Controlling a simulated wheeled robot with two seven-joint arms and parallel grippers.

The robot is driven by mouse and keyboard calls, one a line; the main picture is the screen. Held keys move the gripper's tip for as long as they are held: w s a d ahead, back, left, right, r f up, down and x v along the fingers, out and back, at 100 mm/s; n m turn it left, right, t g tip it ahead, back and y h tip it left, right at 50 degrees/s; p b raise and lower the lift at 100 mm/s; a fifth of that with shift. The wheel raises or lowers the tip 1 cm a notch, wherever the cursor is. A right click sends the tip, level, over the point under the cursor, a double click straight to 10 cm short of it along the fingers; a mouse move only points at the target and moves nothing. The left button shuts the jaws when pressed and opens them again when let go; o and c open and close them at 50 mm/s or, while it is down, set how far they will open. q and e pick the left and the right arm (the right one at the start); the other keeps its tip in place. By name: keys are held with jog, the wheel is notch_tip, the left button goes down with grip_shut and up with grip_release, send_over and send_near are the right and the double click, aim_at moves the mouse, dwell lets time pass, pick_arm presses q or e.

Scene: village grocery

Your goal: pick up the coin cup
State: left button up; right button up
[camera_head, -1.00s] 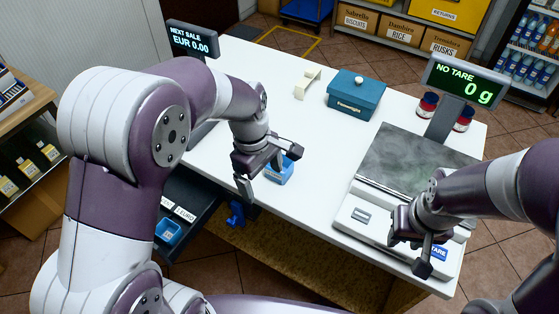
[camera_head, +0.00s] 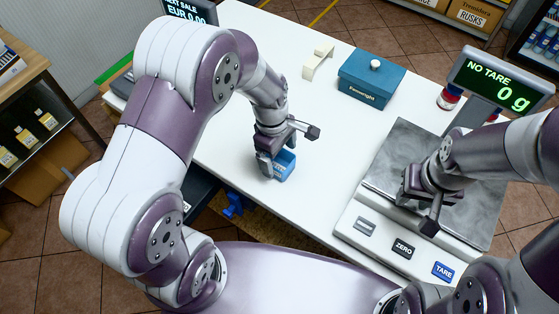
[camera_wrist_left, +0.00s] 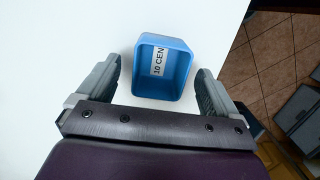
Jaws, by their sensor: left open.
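The coin cup (camera_head: 285,165) is a small blue open box on the white counter, near its front edge. In the left wrist view the cup (camera_wrist_left: 178,85) carries a "10 CEN" label inside and looks empty. My left gripper (camera_head: 279,155) is open, low at the cup, partly covering it in the head view. In the left wrist view the gripper's fingers (camera_wrist_left: 160,85) stand on either side of the cup, with a gap on each side. My right gripper (camera_head: 432,208) is over the scale at the right; its finger opening is unclear.
The scale (camera_head: 392,243) has a display (camera_head: 493,85) reading 0 g. A teal box (camera_head: 368,82) and a cream stand (camera_head: 317,61) sit further back. A price display (camera_head: 190,12) is at the back left. The counter's middle (camera_head: 335,140) is clear.

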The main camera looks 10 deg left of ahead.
aim_at(281, 169)
pick_arm(q)
notch_tip(281, 169, down, 4)
jog(key=shift+d+r, duration=0.15)
jog(key=shift+r, duration=0.1)
jog(key=c, duration=1)
jog(key=shift+r, duration=0.1)
